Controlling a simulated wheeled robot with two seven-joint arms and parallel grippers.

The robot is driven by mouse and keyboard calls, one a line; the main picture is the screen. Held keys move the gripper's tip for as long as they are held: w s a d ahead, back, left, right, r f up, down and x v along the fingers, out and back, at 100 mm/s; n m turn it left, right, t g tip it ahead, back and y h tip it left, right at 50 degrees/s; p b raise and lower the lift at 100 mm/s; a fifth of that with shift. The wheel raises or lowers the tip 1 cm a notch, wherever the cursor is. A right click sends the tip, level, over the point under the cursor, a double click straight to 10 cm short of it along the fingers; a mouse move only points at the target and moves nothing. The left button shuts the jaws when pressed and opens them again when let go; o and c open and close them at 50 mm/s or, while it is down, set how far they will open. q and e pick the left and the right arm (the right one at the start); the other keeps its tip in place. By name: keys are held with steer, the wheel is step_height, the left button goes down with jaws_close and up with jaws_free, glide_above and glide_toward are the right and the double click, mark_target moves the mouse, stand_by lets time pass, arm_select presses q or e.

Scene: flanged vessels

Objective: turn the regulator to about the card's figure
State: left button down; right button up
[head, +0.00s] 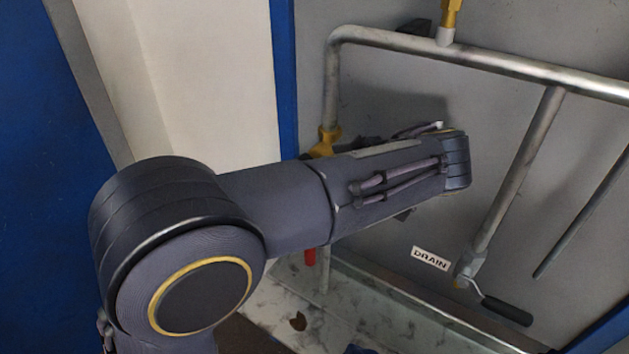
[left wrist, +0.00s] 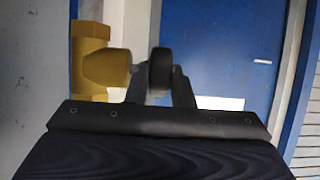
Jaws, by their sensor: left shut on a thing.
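The regulator shows in the left wrist view as a brass body (left wrist: 90,65) with a round black knob (left wrist: 160,66) on its right side. My left gripper (left wrist: 160,82) has its fingers around this knob and is shut on it. In the head view my left arm reaches in from the left and hides the gripper and the knob. A brass fitting (head: 325,143) shows beside the arm, at the lower end of a bent pipe. No card or readable figure is in view. My right gripper is not in view.
Metal pipes (head: 480,62) run across the grey panel (head: 590,190). A drain valve with a black lever (head: 507,310) and a label "DRAIN" (head: 430,258) sits at lower right. A red piece (head: 310,257) hangs below my arm. A blue door (left wrist: 225,50) stands beyond the knob.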

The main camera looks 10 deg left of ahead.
arm_select(q)
steer(key=y+b, duration=0.1)
steer(key=b, duration=0.1)
steer(key=f+t+y+b, duration=0.1)
steer(key=y+b, duration=0.1)
steer(key=b, duration=0.1)
steer(key=shift+d+f+y, duration=0.15)
steer(key=shift+f+y, duration=0.05)
steer(key=shift+y, duration=0.1)
steer(key=shift+r+t+y+b, duration=0.1)
steer(key=shift+t+y+b, duration=0.3)
steer(key=shift+y+b, duration=0.55)
steer(key=c, duration=1.5)
jaws_free()
steer(key=shift+c, duration=0.2)
steer(key=shift+s, duration=0.1)
steer(key=v, duration=0.7)
steer(key=shift+d+b, duration=0.3)
steer(key=shift+b, duration=0.15)
steer(key=shift+s, duration=0.2)
